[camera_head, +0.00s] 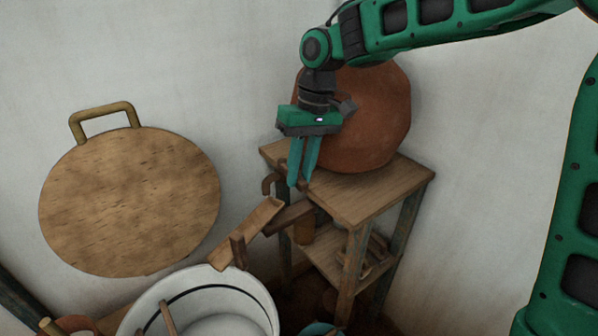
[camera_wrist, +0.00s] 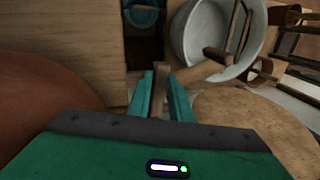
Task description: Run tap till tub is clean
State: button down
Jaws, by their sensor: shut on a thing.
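The white tub (camera_head: 262,302) with a dark band stands on the floor at bottom centre; it also shows in the wrist view (camera_wrist: 186,50). A brown wooden spout (camera_head: 290,217), which looks like the tap, juts from the stand below the clay pot (camera_head: 375,115). A sloping wooden trough (camera_head: 247,236) leads from near it down to the tub's rim. My gripper (camera_head: 298,183) points down in front of the pot, shut on a small brown wooden piece (camera_wrist: 160,70), seemingly the tap's handle. I see no clear stream of water.
The pot sits on a wooden stand (camera_head: 395,190) with a lower shelf against the wall. A round wooden board (camera_head: 130,205) with a handle leans on the wall at left. A stick (camera_head: 167,317) stands in the tub. A teal bowl (camera_head: 318,328) is at bottom centre.

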jog(key=shift+w+d+r, duration=0.1)
jog(key=c, duration=1.6)
grip_release()
jog(key=r, duration=0.3)
jog(key=d+r, duration=0.1)
jog(key=r, duration=0.3)
jog(key=w+r, duration=0.1)
jog(key=r, duration=0.2)
jog(key=shift+d+r, duration=0.2)
jog(key=shift+d, duration=0.2)
